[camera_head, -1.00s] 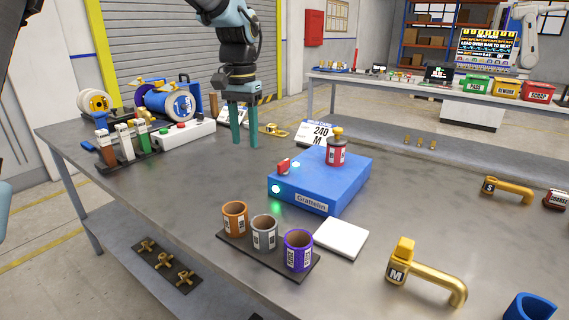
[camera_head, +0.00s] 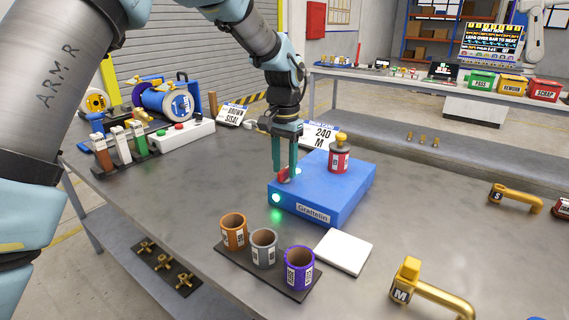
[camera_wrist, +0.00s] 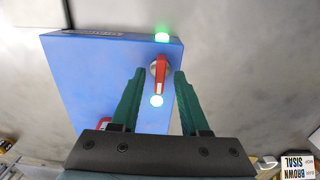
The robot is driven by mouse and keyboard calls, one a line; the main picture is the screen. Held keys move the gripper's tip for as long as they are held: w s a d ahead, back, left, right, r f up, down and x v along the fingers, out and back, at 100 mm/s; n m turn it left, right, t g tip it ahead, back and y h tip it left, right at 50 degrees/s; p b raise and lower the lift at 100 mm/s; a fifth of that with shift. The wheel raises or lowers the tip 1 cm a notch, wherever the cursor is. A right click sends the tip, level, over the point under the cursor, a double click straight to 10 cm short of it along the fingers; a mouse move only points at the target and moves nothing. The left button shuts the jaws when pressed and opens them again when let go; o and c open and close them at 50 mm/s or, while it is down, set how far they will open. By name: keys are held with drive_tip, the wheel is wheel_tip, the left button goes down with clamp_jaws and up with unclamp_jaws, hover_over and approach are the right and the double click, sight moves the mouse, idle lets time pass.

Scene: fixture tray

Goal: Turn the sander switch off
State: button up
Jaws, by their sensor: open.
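The sander is a blue box (camera_head: 330,190) labelled "Graftelin" on the bench; its blue top (camera_wrist: 100,75) fills much of the wrist view. Its red switch (camera_wrist: 160,75) is a lever on a round grey base near the box's edge. In the head view the red switch (camera_head: 284,174) is partly hidden by my fingers. My gripper (camera_head: 285,174) is open above the switch. In the wrist view the fingers (camera_wrist: 157,72) stand on either side of the lever, apart from each other.
A red canister (camera_head: 339,160) stands on the box's top. A rack of cups (camera_head: 226,250) and a white pad (camera_head: 344,252) lie in front. A "240 M" card (camera_head: 320,134) stands behind. A white button box (camera_head: 182,134) is at left. Brass handles (camera_head: 435,295) lie at right.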

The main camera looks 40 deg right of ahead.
drive_tip(key=shift+f, duration=0.25)
clamp_jaws()
idle(0.5)
